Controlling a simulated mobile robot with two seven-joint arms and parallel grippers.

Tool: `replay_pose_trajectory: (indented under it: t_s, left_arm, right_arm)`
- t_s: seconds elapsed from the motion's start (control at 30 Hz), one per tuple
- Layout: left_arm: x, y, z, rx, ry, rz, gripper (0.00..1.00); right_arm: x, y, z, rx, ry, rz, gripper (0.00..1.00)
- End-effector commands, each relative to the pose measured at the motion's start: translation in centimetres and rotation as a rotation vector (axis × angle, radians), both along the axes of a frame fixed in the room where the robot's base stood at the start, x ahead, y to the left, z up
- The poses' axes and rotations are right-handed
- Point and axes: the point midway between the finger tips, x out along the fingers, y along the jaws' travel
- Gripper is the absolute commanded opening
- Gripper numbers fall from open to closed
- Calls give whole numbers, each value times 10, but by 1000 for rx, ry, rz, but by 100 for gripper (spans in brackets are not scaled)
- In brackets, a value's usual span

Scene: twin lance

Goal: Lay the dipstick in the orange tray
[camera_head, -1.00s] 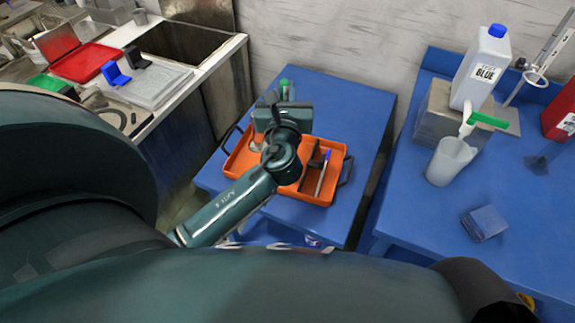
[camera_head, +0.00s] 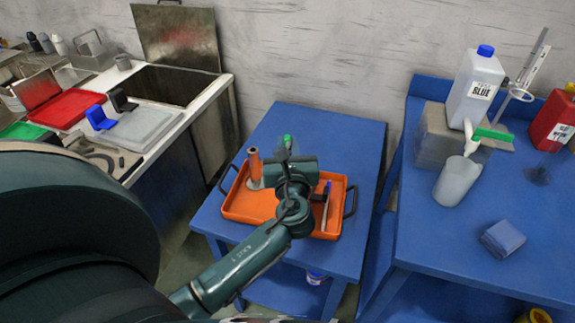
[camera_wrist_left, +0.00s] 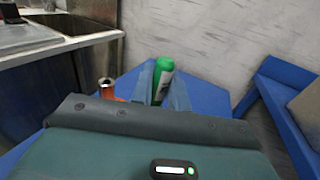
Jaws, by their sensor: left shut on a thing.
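The orange tray (camera_head: 240,213) lies on a blue table in the middle of the head view. My left gripper (camera_head: 287,153) is above the tray's far part and partly hides it. In the left wrist view, its fingers (camera_wrist_left: 163,95) are around a green-topped, whitish thing (camera_wrist_left: 163,70), and it is shut on it. The green top also shows in the head view. I cannot tell whether this is the dipstick. An orange tube (camera_head: 254,164) stands upright at the tray's left and shows its open top in the wrist view. A blue-tipped pen-like stick (camera_head: 327,196) is at the tray's right.
The right-hand blue table holds a white bottle (camera_head: 474,88), a beaker (camera_head: 456,181), a red container (camera_head: 553,122) and a blue block (camera_head: 503,238). A sink (camera_head: 180,85) and counter with red and green trays are at left. The blue table beyond the tray is bare.

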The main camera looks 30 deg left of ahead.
Motion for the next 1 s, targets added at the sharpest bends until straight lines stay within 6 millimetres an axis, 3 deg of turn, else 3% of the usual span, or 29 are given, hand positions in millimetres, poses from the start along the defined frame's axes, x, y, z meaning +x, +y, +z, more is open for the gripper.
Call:
replay_pose_trajectory:
  t_s: [0.23, 0.67, 0.7, 0.93, 1.0]
  left_arm:
    - [0, 0, -34, 2, 3, -2, 0]
    - [0, 0, -42, 1, 1, -1, 0]
    - [0, 0, -41, -1, 1, -1, 18]
    - [0, 0, -41, 0, 0, -1, 36]
    - [0, 0, -41, 0, 0, -1, 38]
  right_arm:
    - [2, 1, -5, 25, -2, -14, 30]
    - [4, 3, -2, 39, -10, -20, 30]
    - [3, 3, -2, 40, -9, -19, 30]
    - [2, 4, -3, 36, -5, -14, 30]
    - [1, 3, -4, 35, -3, -14, 30]
